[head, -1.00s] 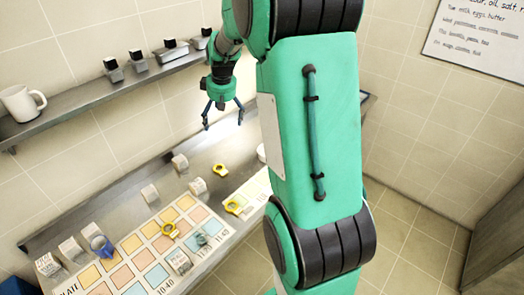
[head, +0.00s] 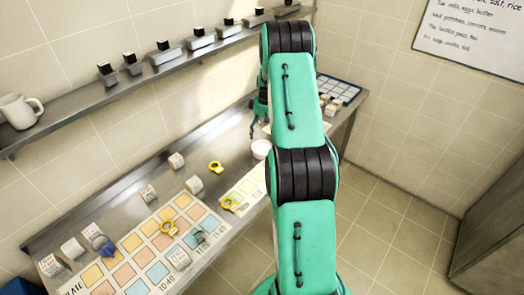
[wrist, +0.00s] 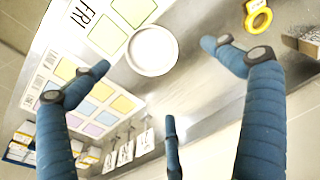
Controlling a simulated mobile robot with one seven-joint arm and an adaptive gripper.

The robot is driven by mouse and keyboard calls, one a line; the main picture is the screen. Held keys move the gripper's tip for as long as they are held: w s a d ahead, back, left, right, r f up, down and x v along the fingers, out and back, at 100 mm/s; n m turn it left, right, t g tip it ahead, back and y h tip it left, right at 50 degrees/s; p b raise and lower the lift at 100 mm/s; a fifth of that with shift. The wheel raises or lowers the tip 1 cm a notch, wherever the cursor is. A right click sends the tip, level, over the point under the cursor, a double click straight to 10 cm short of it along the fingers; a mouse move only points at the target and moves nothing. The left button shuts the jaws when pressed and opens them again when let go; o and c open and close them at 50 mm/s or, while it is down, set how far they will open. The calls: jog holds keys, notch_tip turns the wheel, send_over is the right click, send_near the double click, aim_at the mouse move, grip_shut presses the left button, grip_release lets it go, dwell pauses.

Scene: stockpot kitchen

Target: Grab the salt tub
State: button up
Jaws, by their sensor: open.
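A white round tub (head: 261,149) stands on the steel counter, partly behind my arm in the head view. In the wrist view the white tub (wrist: 152,50) shows from above as a pale disc beside the printed sheet; no label is readable on it. My gripper (head: 257,126) is over the counter just beyond the tub and is largely hidden by my arm in the head view. In the wrist view my gripper (wrist: 165,88) has its blue fingers spread wide with nothing between them. The tub lies ahead of the fingers, apart from them.
A mat with coloured squares (head: 128,243) covers the counter's near left, with yellow rings (head: 215,167) and small white blocks (head: 176,160) around it. A wall shelf (head: 150,72) holds a mug (head: 20,110) and several black-topped containers. A blue-edged grid sheet (head: 340,88) lies at the far right.

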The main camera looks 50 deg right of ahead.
jog(key=shift+s+d+f, duration=0.35)
jog(key=shift+d+f, duration=0.4)
jog(key=shift+f, duration=0.15)
send_near(262, 148)
jog(key=shift+s+a+f+p, duration=0.25)
jog(key=shift+s+a, duration=0.25)
jog(key=shift+a, duration=0.35)
jog(key=shift+s+a+f+p, duration=0.1)
jog(key=shift+s+a+f, duration=0.15)
jog(key=shift+s+a, duration=0.45)
jog(key=shift+w+a+f, duration=0.15)
jog(key=shift+w+a, duration=0.05)
jog(key=shift+w+d+f+p, duration=0.15)
jog(key=shift+f+p, duration=0.1)
jog(key=shift+f, duration=0.95)
jog(key=shift+w+a+f+p, duration=0.1)
jog(key=shift+f+p, duration=0.1)
jog(key=shift+f, duration=1)
